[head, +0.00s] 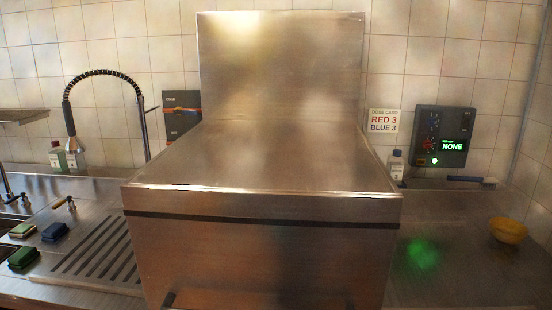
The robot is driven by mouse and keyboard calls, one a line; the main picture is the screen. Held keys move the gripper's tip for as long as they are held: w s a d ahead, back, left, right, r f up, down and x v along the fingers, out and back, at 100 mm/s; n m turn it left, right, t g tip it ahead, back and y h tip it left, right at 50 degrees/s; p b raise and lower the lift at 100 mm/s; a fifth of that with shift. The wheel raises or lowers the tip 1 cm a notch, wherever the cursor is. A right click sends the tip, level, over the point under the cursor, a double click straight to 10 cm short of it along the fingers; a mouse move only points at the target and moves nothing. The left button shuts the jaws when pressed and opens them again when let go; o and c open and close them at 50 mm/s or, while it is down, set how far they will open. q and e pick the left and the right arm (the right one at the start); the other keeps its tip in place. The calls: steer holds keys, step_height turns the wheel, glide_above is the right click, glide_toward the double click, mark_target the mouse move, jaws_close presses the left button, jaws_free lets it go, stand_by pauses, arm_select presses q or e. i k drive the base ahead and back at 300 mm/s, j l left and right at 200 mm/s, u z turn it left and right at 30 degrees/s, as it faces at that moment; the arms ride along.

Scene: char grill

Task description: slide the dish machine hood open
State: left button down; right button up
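The dish machine hood (260,160) is a large brushed stainless steel box in the middle of the head view. Its top slopes back to a tall upright steel panel (280,65) against the wall. A dark horizontal band (260,218) runs across its front below the top edge, and the front face (260,260) drops out of the bottom of the view. A small dark part (168,299) shows low on the front face at left; it may be one end of a handle, the rest is out of view. Neither of my grippers is in view.
At left are a spray hose (105,73), a slotted drain area (100,250), sponges (54,231) and bottles. At right are a control panel (443,137) reading NONE, a sign (384,121), a bottle (396,166), a brush (470,180) and a yellow bowl (508,230). The right counter is mostly clear.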

mark_target(232, 215)
steer(key=j+z, duration=0.5)
steer(key=z, duration=0.2)
